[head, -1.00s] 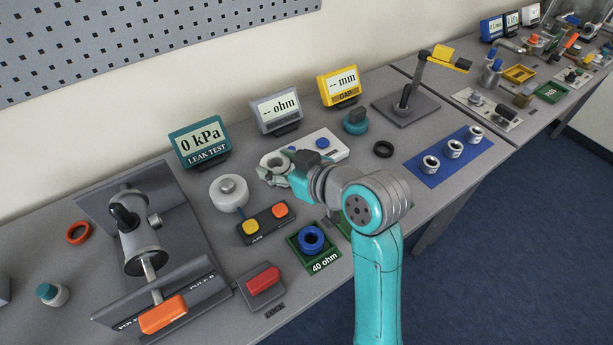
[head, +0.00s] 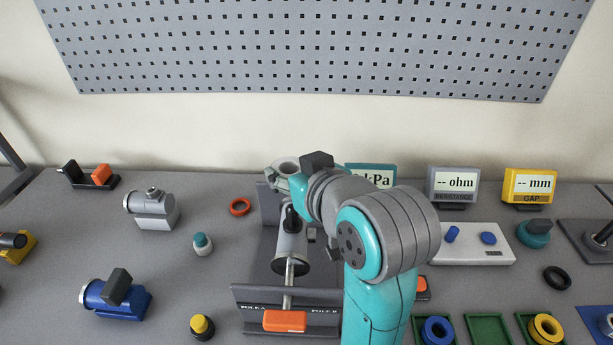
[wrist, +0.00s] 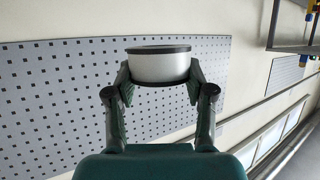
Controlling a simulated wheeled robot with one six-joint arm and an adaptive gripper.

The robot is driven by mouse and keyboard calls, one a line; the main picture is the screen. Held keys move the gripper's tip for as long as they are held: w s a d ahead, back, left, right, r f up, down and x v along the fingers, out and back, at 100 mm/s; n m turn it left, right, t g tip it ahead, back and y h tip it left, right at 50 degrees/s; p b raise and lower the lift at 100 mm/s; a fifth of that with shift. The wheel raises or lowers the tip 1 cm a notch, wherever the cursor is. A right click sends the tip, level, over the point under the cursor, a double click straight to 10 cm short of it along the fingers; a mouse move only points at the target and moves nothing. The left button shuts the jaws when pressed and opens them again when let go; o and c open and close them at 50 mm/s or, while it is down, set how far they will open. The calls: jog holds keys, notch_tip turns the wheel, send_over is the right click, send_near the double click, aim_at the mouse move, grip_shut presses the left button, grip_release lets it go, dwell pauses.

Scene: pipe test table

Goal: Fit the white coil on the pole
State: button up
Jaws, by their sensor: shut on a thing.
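The white coil (wrist: 158,66), a short pale cylinder with dark rims, is held between the fingers of my gripper (wrist: 158,76) in the wrist view. In the head view my gripper (head: 288,178) is above the back of a grey test fixture (head: 268,294). The fixture's front plate carries the labels POLE A (head: 254,307) and POLE B (head: 325,309). A grey cylinder with a black handle and an orange-ended rod (head: 285,320) sits in the fixture. My arm covers its right side. I cannot make out which part is the pole itself.
An orange ring (head: 240,207) and a teal-capped bottle (head: 203,244) lie left of the fixture. A blue motor (head: 118,300) and a grey motor (head: 152,208) stand further left. A blue coil (head: 437,331) and a yellow coil (head: 545,328) sit at the front right. A pegboard (head: 320,50) is behind.

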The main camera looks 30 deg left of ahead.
dwell(0.3)
jog(key=shift+f, duration=2.45)
jog(key=shift+f, duration=0.55)
jog(key=shift+f, duration=0.3)
jog(key=shift+f, duration=0.35)
jog(key=shift+f, duration=0.25)
jog(key=shift+f, duration=1.15)
dwell(0.3)
jog(key=shift+r, duration=0.5)
dwell(0.8)
